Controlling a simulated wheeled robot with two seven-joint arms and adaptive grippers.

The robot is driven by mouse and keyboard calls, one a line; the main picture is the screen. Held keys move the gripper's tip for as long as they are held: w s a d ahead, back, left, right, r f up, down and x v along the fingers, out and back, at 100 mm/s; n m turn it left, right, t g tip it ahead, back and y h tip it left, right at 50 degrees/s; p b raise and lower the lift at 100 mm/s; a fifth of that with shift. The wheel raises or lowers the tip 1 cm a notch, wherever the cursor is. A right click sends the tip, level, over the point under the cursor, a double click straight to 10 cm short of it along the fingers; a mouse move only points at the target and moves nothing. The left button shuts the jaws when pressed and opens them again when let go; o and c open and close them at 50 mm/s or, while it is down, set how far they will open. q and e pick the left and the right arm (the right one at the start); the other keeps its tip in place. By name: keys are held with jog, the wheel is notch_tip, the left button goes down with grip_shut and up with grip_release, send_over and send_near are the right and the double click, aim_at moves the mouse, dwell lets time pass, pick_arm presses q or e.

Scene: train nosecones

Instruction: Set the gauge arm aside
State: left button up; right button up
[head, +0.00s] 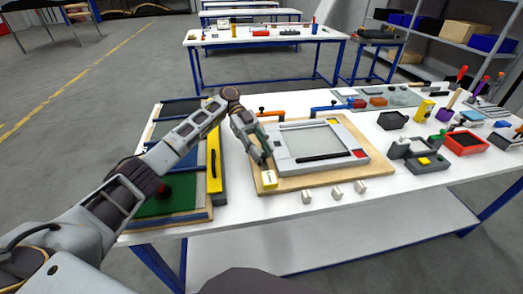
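I cannot tell for certain which part is the gauge arm. A dark narrow bar (322,157) lies across the lower part of a light grey frame (357,140) with a pale panel. The frame rests on a wooden board (300,183). My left gripper (262,158) points down just above this block, beside the frame's left edge. Its fingers are too small and dark to show whether they are open or hold anything. My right gripper is not in view.
A long yellow bar (214,160) stands on the left beside a green panel (167,200), under my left arm. Several small pale blocks (333,191) lie at the table's front edge. Orange and blue clamps (330,108) stand behind the frame. Bins and tools (465,142) crowd the right.

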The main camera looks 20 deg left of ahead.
pick_arm(q)
jog(key=shift+o, duration=0.4)
jog(key=shift+w, duration=0.1)
jog(key=shift+v, duration=2.6)
jog(key=shift+w+a, duration=0.1)
jog(key=shift+v, duration=0.75)
jog(key=shift+a+r, duration=0.1)
jog(key=shift+a, duration=0.05)
